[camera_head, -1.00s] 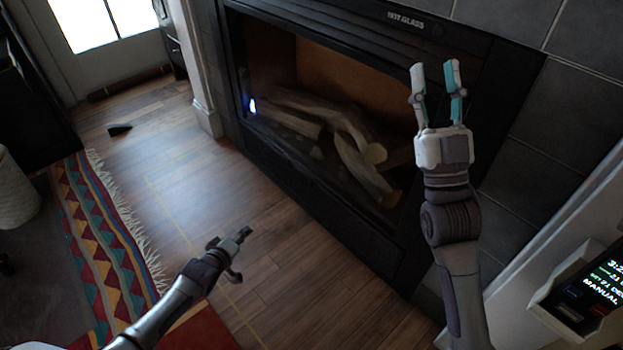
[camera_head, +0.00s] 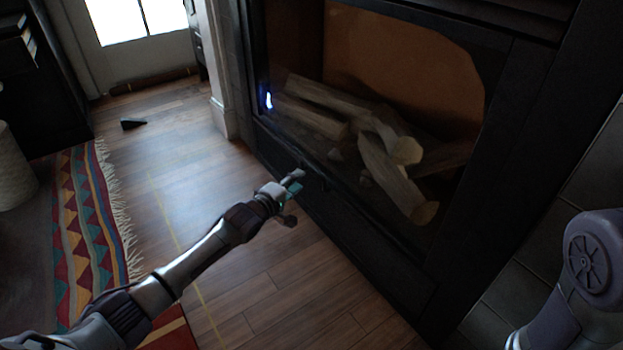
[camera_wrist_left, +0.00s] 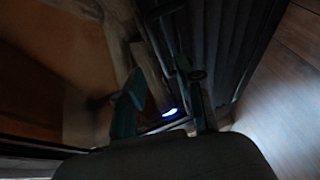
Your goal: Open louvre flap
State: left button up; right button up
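The black fireplace has a dark lower front panel (camera_head: 375,255) below its glass. In the left wrist view a dark ribbed panel with slats (camera_wrist_left: 232,40), which looks like the louvre flap, runs along the fireplace's lower front. My left gripper (camera_head: 294,188) is close to this lower front, near its left part. In the left wrist view its two teal fingers (camera_wrist_left: 165,100) are spread apart with nothing seen between them. Whether they touch the panel is too dark to tell. My right gripper is out of view; only part of my right arm shows at the right edge.
Logs (camera_head: 390,165) and a small blue flame (camera_head: 268,99) sit behind the fireplace glass. The wooden floor (camera_head: 255,285) in front is clear. A patterned rug (camera_head: 90,215) lies left, and a small dark wedge (camera_head: 132,124) is on the floor near the door.

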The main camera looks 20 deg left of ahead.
pick_arm(q)
jog(key=b+x, duration=0.5)
jog(key=x, duration=0.3)
grip_shut()
